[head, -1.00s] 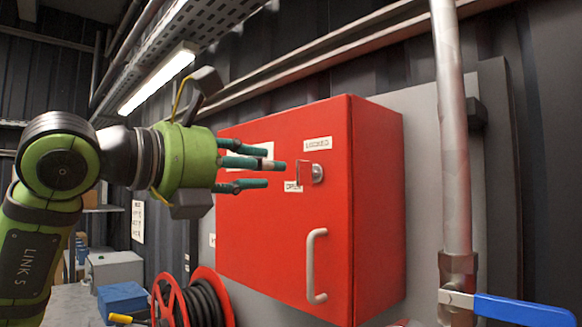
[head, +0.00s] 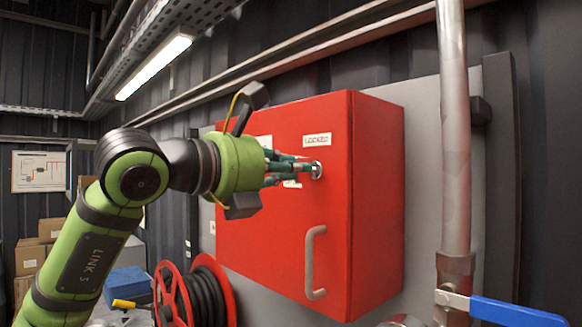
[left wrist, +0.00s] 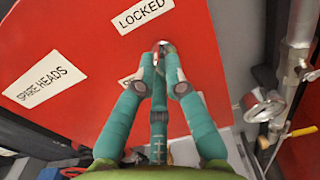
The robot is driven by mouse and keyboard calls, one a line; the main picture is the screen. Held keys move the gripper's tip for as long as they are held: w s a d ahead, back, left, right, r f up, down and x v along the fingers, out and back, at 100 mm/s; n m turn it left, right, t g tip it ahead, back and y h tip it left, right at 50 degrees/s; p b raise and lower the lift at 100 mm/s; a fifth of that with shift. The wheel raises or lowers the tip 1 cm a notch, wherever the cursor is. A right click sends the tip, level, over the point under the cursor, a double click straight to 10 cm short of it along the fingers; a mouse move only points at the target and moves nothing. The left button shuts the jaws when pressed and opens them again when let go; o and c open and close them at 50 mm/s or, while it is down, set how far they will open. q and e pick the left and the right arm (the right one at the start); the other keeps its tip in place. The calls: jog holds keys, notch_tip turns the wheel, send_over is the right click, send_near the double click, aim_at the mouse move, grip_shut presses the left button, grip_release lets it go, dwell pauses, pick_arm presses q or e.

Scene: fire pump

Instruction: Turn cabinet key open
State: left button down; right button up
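The red cabinet (head: 270,240) hangs on the wall, its door closed, with a pale handle (head: 311,262). Its silver lock (head: 317,170) sits below the "LOCKED" label (head: 317,140); the lock also shows in the left wrist view (left wrist: 163,45). A lower label (head: 292,184) is partly covered by my fingers. My left gripper (head: 308,168) is at the lock, its green fingers drawn together at the tips around the key. The fingers hide most of the key, so its exact angle cannot be told. My right gripper is in neither view.
A grey pipe (head: 455,150) with a blue-handled valve (head: 515,312) stands right of the cabinet. A red hose reel (head: 165,292) is at the lower left. A blue box (head: 127,283) and cardboard boxes (head: 30,257) are farther left.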

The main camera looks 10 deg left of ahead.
pick_arm(q)
jog(key=n+b, duration=0.3)
jog(key=shift+f, duration=0.2)
jog(key=n+b, duration=0.4)
jog(key=n, duration=0.1)
jog(key=shift+f+n, duration=0.1)
jog(key=shift+n, duration=0.3)
jog(key=n+b, duration=0.2)
jog(key=n, duration=0.2)
jog(key=shift+n+b, duration=0.3)
jog(key=shift+b, duration=0.05)
jog(key=shift+n+b, duration=1.15)
jog(key=shift+n, duration=1.15)
jog(key=c, duration=1.3)
grip_release()
